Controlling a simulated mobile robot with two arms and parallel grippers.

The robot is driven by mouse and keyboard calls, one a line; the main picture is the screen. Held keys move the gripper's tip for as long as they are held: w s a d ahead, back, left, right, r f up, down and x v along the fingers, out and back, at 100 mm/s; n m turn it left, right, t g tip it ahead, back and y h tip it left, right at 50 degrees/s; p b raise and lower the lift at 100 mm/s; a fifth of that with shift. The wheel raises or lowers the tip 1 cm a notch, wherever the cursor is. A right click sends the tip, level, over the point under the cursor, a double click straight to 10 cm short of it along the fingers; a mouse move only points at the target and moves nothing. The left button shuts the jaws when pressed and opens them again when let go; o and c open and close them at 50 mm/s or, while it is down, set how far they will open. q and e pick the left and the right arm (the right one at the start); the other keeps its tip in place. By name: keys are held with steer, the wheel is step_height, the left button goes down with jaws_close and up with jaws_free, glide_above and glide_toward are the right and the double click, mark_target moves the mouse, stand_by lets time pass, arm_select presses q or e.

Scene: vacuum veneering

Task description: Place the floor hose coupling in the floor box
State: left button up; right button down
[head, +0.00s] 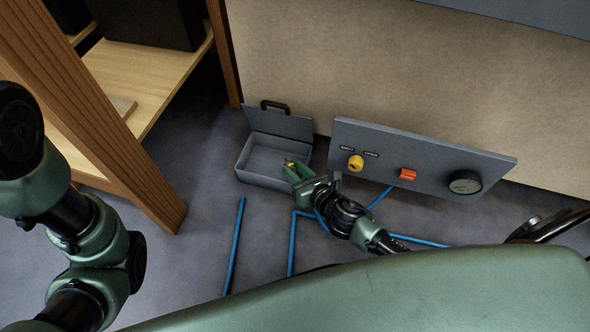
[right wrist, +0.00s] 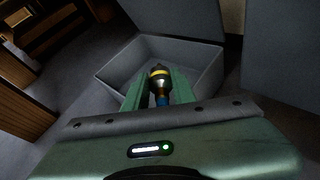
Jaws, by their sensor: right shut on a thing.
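The floor box (head: 251,176) is a grey open box on the floor, its lid with a black handle raised at the back. My right gripper (head: 294,171) reaches over the box's right side. It is shut on the hose coupling (head: 290,162), a small dark and brass piece. In the right wrist view the coupling (right wrist: 159,79) shows a yellow band and a blue end between the fingers (right wrist: 156,92). It points into the box (right wrist: 205,68), over its inside; I cannot tell whether it touches the bottom. My left gripper is not in view; only my left arm shows.
A grey panel (head: 437,170) with a yellow knob (head: 355,162), a red switch (head: 408,174) and a round gauge (head: 465,182) stands right of the box. Blue hoses (head: 235,245) lie on the floor. A wooden shelf (head: 150,75) stands at left.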

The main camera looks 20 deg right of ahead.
steer(key=shift+f+b, duration=0.3)
steer(key=shift+f, duration=0.2)
steer(key=c, duration=1.1)
jaws_free()
steer(key=shift+c, duration=0.2)
steer(key=shift+d, duration=0.15)
